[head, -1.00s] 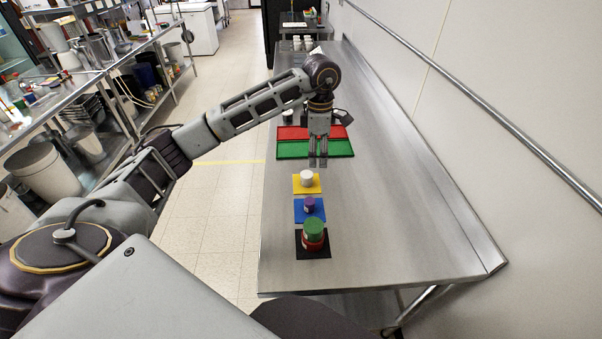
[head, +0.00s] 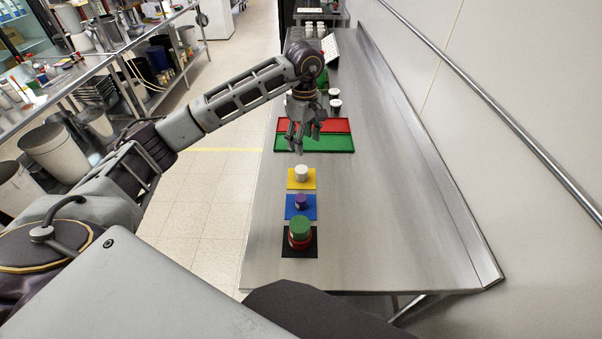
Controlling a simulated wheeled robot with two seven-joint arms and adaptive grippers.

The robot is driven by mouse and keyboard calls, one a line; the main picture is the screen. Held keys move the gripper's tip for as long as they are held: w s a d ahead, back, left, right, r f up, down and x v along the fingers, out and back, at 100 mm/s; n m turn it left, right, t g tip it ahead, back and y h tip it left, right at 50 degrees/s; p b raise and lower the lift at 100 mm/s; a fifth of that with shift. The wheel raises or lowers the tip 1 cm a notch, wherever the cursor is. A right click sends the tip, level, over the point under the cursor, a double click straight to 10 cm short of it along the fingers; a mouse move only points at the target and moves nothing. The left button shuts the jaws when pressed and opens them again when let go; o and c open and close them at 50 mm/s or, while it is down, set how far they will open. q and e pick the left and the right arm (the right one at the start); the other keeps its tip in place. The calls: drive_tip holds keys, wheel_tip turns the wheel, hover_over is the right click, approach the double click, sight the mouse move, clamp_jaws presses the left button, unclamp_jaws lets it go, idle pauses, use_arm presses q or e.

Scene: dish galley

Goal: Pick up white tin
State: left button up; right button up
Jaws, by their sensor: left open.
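The white tin (head: 301,171) is a small round tin standing on the yellow mat (head: 292,183) on the steel counter. My left gripper (head: 297,149) is open and empty, pointing down just beyond the tin in the picture, above the near edge of the green mat. It does not touch the tin. My right gripper does not show.
A blue mat (head: 291,211) holds a purple tin (head: 300,201). A black mat (head: 289,246) holds a green tin (head: 299,225) on a red one. Green (head: 335,143) and red (head: 338,126) mats lie behind, with cups beyond. The counter's right side is clear.

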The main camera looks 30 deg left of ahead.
use_arm(q)
drive_tip(key=m, duration=0.2)
drive_tip(key=shift+m, duration=0.3)
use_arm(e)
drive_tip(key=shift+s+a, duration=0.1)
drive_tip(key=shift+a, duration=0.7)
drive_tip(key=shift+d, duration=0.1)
use_arm(q)
hover_over(303, 168)
wheel_tip(303, 168, down, 7)
drive_tip(key=shift+s+d+r+p, duration=0.1)
drive_tip(key=shift+p, duration=0.35)
drive_tip(key=shift+f, duration=0.9)
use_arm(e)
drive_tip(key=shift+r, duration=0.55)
